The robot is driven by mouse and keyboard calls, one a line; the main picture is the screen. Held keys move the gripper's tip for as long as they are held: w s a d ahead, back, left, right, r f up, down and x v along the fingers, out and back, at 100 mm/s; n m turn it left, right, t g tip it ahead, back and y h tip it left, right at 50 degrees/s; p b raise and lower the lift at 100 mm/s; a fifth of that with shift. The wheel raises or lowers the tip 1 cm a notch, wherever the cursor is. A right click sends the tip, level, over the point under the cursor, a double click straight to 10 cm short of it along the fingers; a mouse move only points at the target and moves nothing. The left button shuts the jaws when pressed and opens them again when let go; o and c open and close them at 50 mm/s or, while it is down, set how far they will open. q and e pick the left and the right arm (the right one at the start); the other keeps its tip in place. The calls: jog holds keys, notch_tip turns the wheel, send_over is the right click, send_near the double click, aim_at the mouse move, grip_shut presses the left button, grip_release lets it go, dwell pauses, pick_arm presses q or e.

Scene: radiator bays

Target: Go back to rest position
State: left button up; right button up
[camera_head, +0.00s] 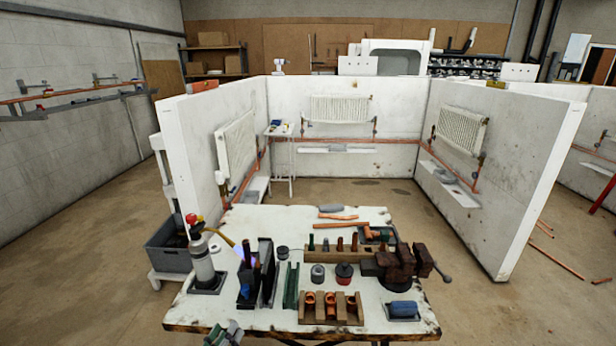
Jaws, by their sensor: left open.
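My left gripper (223,334) shows at the bottom edge of the head view, just in front of the near left edge of the white workbench (222,300). It is open, with nothing visible between its fingers, and the frame cuts off part of it. It appears apart from the tools on the bench. My right gripper is not in view.
The bench holds a gas torch (201,262), a dark tool holder (267,270), wooden racks (318,308) with copper fittings, a rusty vise (398,264) and a blue item (403,309). Behind stand white bay walls with radiators (339,108). Copper pipes (557,263) lie on the right floor.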

pick_arm(q)
jog(key=s+a+f+n+g+y, duration=0.25)
jog(key=a+f+n, duration=0.4)
jog(key=f, duration=0.55)
jog(key=s+a+f+n+g+y, duration=0.2)
jog(key=s+a+f+n+g, duration=0.2)
jog(key=a+f+n, duration=0.55)
jog(key=s+a+f+n+g+y, duration=0.1)
jog(key=s+a+f+n+g, duration=0.2)
jog(key=s+f, duration=0.5)
jog(key=s+a+f+n+g, duration=0.1)
jog(key=s+a+f+n, duration=0.2)
jog(key=s+a+f, duration=0.5)
jog(key=s+d+f+n+g, duration=0.2)
jog(key=s+d+f+n, duration=0.1)
jog(key=s+f, duration=0.4)
jog(key=s+d+f+n+g, duration=0.25)
jog(key=s+f, duration=0.35)
jog(key=s, duration=0.4)
jog(key=s+d+f+n+h, duration=0.1)
jog(key=s+d+f+n, duration=0.1)
jog(key=d, duration=1.3)
jog(key=shift+s+f+h, duration=0.15)
jog(key=shift+f+h, duration=0.05)
jog(key=shift+h, duration=0.15)
